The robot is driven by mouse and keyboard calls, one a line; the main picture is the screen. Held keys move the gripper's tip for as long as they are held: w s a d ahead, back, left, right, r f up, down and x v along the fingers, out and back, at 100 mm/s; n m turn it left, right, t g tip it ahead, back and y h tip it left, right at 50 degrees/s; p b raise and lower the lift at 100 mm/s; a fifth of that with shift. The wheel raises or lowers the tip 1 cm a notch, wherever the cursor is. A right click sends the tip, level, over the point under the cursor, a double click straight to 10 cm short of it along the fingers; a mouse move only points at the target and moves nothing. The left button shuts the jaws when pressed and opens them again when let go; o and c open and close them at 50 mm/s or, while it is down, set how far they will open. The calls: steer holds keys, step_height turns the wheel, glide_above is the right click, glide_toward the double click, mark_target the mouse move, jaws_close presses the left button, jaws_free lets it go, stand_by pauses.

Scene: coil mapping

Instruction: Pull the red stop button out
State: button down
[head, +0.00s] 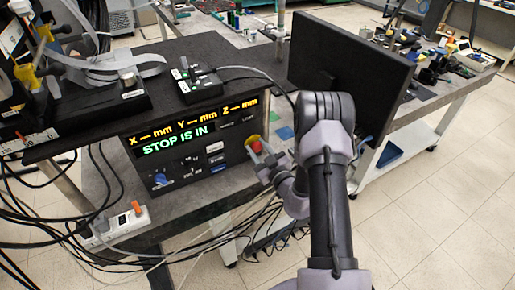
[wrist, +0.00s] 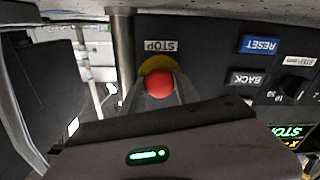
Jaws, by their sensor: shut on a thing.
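The red stop button (head: 254,142) sits on a yellow base at the right end of the black control panel (head: 190,185). The panel's display reads "STOP IS IN". In the wrist view the red button (wrist: 159,84) shows in front of its yellow ring (wrist: 158,64), beside an upside-down STOP label (wrist: 161,46). My gripper (head: 262,156) is at the button in the head view. In the wrist view its fingers (wrist: 160,92) lie on both sides of the red cap, shut on it. The fingers hide the button's lower part.
Blue RESET (wrist: 261,45) and BACK (wrist: 256,79) buttons lie beside the stop button. A metal post (wrist: 123,45) stands close on its other side. A black monitor (head: 350,65) stands behind my arm. A power strip (head: 120,222) and many loose cables lie at the left.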

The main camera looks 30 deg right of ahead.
steer(key=shift+s+r+p, duration=0.1)
steer(key=shift+s+p, duration=0.6)
steer(key=shift+s, duration=0.15)
steer(key=c, duration=0.9)
jaws_free()
steer(key=shift+s, duration=0.1)
steer(key=s+p, duration=0.2)
steer(key=s, duration=1.5)
steer(key=shift+s+d, duration=0.15)
steer(key=shift+d, duration=0.2)
